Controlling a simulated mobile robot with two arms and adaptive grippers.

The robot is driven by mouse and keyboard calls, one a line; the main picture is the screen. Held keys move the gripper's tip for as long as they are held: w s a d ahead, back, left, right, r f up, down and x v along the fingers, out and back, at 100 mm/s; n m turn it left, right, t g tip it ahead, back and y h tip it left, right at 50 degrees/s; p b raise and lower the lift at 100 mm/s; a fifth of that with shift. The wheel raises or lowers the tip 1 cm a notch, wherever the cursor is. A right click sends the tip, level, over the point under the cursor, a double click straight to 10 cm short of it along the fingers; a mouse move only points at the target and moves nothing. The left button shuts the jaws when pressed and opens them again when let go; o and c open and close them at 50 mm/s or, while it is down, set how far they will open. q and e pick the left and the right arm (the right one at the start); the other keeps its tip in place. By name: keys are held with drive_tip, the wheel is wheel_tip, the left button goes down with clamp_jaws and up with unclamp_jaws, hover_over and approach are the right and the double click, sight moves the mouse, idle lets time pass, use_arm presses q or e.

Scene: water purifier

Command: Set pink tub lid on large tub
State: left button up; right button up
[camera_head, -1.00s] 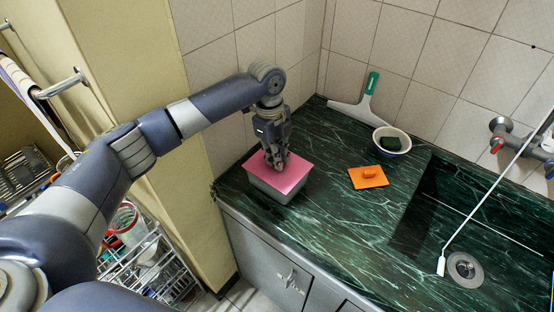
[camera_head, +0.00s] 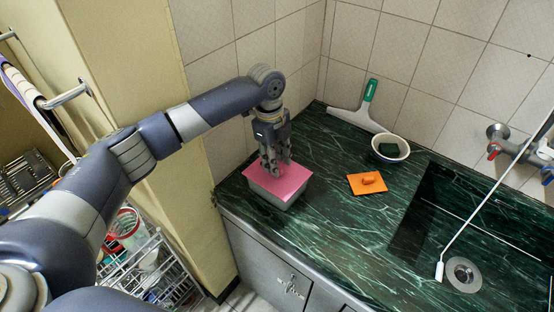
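The pink lid (camera_head: 294,185) lies flat on top of the large grey tub (camera_head: 268,194), covering its opening as far as I can see. The tub stands on the dark green counter near its left end. My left gripper (camera_head: 278,168) points down over the middle of the lid. Its fingers look spread apart, with the tips close to the lid's top. Any handle between them is hidden by the fingers. My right gripper is not in view.
An orange lid (camera_head: 367,183) with a knob lies on the counter right of the tub. The sink (camera_head: 452,230) is at the right. Counter between tub and orange lid is clear.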

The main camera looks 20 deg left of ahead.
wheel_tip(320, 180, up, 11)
drive_tip(key=p, duration=0.9)
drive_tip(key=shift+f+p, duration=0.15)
drive_tip(key=shift+p, duration=0.25)
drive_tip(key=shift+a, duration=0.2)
